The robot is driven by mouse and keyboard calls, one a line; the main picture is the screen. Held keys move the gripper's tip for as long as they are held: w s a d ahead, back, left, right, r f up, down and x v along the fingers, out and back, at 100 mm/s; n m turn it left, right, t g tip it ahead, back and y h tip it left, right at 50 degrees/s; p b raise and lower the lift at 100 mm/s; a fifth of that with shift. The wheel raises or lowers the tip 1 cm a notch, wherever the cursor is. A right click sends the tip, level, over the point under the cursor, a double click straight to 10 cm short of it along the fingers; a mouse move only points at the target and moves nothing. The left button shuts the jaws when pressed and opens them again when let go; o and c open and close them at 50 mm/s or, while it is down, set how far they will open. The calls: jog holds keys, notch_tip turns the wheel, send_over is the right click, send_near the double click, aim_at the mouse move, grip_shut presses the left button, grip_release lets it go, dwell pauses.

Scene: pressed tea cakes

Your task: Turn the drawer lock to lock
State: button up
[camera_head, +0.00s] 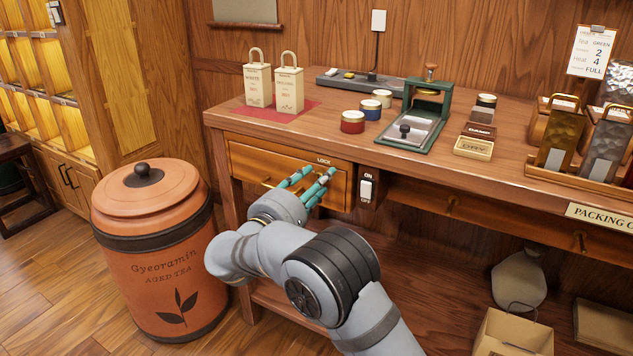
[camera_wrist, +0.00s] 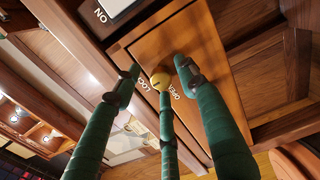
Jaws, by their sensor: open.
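The wooden drawer (camera_head: 262,163) is shut under the tabletop, with a LOCK label at its upper right. In the wrist view, the round brass drawer lock (camera_wrist: 160,80) sits on the drawer front (camera_wrist: 205,45), between the LOCK and OPEN lettering. A small dark mark shows on its face; I cannot tell exactly which way it is turned. My gripper (camera_head: 313,183) is at the drawer's right part, and its fingers hide the lock in the head view. Its three green fingers are open and spread around the lock in the wrist view. I cannot tell whether any fingertip touches it.
A white ON switch (camera_head: 367,190) is just right of the drawer. A large terracotta tea jar (camera_head: 150,255) stands on the floor to the left. On the table (camera_head: 350,150) are paper tea bags (camera_head: 289,92), small tins (camera_head: 352,122) and a green press (camera_head: 430,110).

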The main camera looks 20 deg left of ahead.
jog(key=s+a, duration=0.2)
jog(key=s, duration=1)
jog(key=shift+a, duration=0.2)
jog(key=shift+w, duration=0.2)
jog(key=w+d, duration=0.2)
jog(key=w, duration=0.9)
jog(key=shift+w+d+p, duration=0.15)
jog(key=shift+w+p, duration=0.1)
jog(key=shift+p, duration=0.05)
